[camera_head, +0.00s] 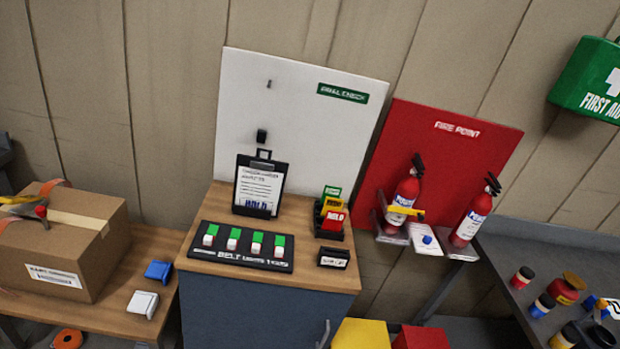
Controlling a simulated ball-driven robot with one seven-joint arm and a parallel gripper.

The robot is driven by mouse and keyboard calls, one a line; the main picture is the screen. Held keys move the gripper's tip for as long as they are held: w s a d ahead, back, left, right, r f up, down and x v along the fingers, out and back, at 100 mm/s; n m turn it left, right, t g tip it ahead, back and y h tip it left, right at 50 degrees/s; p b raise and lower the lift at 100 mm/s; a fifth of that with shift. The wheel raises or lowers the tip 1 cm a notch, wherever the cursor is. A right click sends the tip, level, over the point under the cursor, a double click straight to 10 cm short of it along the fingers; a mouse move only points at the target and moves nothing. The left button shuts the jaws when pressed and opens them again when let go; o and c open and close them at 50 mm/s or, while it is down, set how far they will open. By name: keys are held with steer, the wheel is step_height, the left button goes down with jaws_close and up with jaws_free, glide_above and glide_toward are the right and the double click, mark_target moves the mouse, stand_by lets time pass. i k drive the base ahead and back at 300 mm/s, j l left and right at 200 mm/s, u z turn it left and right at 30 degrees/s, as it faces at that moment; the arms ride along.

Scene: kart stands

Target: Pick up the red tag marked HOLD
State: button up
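The red tag marked HOLD (333,221) stands in a small black holder (328,235) on the wooden top of a blue cabinet. It is the front tag; a yellow tag (333,204) and a green tag (332,191) stand behind it and rise above it. The holder hides the red tag's lower part. My gripper is not in view.
A black clipboard (257,186) and a black switch panel labelled BELT (242,246) sit left of the holder. A small black labelled block (334,258) is in front. Fire extinguishers (402,200) stand to the right, and a cardboard box (70,240) to the left.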

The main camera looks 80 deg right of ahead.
mark_target(333, 221)
steer(key=z, duration=1.75)
